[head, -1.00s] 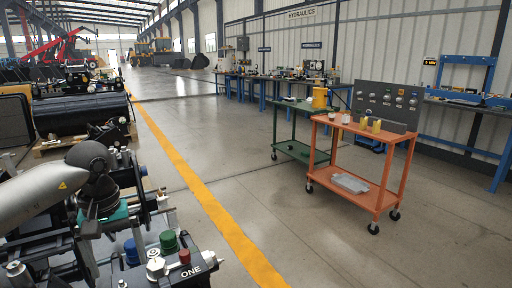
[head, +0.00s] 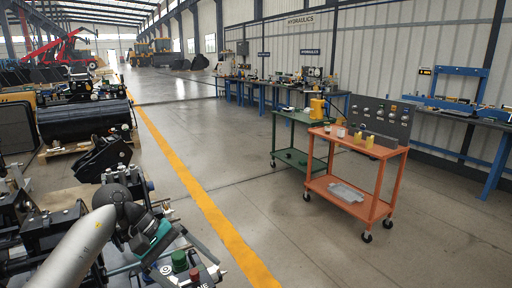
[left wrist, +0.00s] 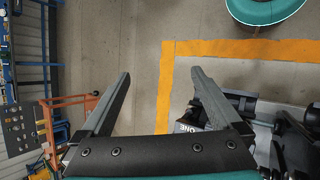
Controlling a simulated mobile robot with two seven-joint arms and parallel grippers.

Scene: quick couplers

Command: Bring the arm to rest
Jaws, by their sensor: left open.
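My left arm reaches in from the lower left of the head view, and my left gripper (head: 172,252) hangs over the coupler equipment at the bottom. In the left wrist view my left gripper (left wrist: 158,100) is open, with its fingers wide apart and only floor between them. The block marked ONE (left wrist: 195,122) shows partly behind the right-hand finger there. In the head view a green cap (head: 179,261) and a red cap (head: 195,273) sit just beside the gripper, and the block under them is largely hidden. My right gripper is not in view.
An orange cart (head: 345,198) with small containers stands right of centre, a green cart (head: 292,158) behind it. A yellow floor line (head: 205,205) runs along the equipment. The floor between line and carts is clear. Workbenches (head: 470,112) line the wall.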

